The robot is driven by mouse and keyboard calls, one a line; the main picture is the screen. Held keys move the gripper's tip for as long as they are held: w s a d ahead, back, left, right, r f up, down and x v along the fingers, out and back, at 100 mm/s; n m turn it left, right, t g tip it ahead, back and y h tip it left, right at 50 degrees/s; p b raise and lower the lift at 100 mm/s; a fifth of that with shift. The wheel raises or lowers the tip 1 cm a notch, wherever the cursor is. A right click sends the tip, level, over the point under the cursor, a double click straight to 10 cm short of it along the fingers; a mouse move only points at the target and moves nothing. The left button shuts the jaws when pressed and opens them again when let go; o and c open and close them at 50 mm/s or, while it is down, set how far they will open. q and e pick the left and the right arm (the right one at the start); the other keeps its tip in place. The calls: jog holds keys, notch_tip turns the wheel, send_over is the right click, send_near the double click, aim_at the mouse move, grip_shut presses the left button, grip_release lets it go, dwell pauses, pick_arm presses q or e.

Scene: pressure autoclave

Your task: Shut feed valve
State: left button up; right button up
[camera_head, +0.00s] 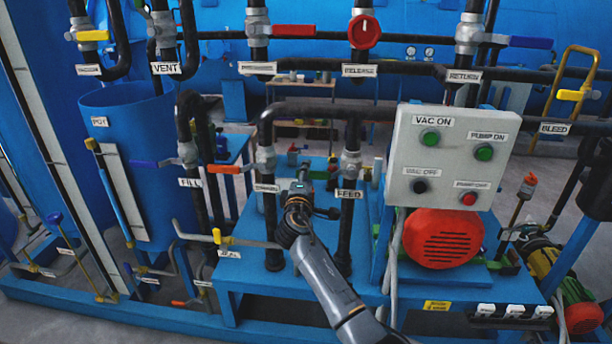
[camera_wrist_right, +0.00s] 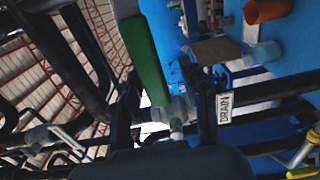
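The FEED label (camera_head: 348,194) hangs on a dark vertical pipe in the head view, with a grey valve body (camera_head: 350,162) just above it. A green lever (camera_head: 318,175) extends left from this valve, partly hidden by my gripper. My right gripper (camera_head: 305,190) is beside the lever, between the DRAIN and FEED pipes. In the right wrist view, the green lever (camera_wrist_right: 146,55) runs down toward the space between my dark, spread fingers (camera_wrist_right: 165,110). I cannot tell whether a finger touches it. My left gripper is not in view.
The DRAIN label (camera_wrist_right: 225,108) and its pipe are close to my right gripper; an orange lever (camera_head: 230,169) is left of that pipe. A grey control box (camera_head: 450,155) and red motor cover (camera_head: 443,238) stand to the right. Pipes crowd above.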

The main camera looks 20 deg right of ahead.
jog(key=shift+r, duration=0.1)
jog(key=v, duration=1.2)
